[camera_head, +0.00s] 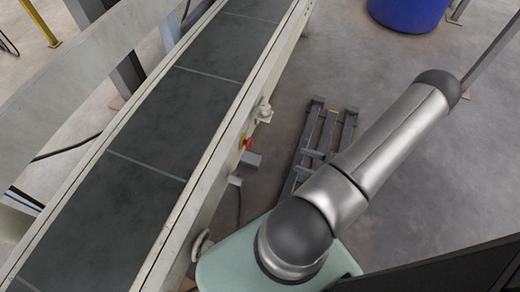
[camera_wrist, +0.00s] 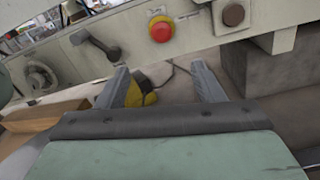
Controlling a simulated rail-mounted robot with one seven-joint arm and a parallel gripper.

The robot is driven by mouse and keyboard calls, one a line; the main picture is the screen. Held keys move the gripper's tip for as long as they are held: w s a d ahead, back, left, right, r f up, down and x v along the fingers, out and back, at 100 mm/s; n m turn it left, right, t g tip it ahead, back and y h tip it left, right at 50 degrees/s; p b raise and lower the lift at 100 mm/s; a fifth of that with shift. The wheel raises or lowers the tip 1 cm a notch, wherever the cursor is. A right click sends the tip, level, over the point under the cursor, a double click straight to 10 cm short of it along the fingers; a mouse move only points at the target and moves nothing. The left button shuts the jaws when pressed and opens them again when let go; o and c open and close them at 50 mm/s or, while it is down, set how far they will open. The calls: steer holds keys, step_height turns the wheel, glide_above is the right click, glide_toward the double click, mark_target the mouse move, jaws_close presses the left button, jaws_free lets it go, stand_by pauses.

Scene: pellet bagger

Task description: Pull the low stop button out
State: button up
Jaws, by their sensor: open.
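The stop button (camera_wrist: 161,31) is a red round cap on a yellow collar, on the pale side panel of the machine in the wrist view. In the head view the red and yellow button (camera_head: 246,142) shows small on the side of the conveyor frame. My gripper (camera_wrist: 160,67) is open and empty. Its two fingers point toward the panel, with the button beyond the fingertips and apart from them, above the gap in the picture. In the head view my gripper is not visible.
A black lever handle (camera_wrist: 95,44) lies left of the button, a dark round knob (camera_wrist: 233,14) right of it. A yellow object (camera_wrist: 140,92) with a cable shows beyond the fingers. The conveyor belt (camera_head: 190,95) is bare. A grey metal frame (camera_head: 328,128) lies on the floor.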

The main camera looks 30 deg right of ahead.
mark_target(251, 144)
steer(key=b+x, duration=0.4)
steer(key=x, duration=1.3)
steer(key=shift+w+f, duration=0.1)
steer(key=shift+w, duration=0.05)
jaws_close()
steer(key=shift+s+d+p, duration=0.35)
steer(key=shift+s+p, duration=0.1)
steer(key=shift+p, duration=0.2)
steer(key=shift+s, duration=0.1)
jaws_free()
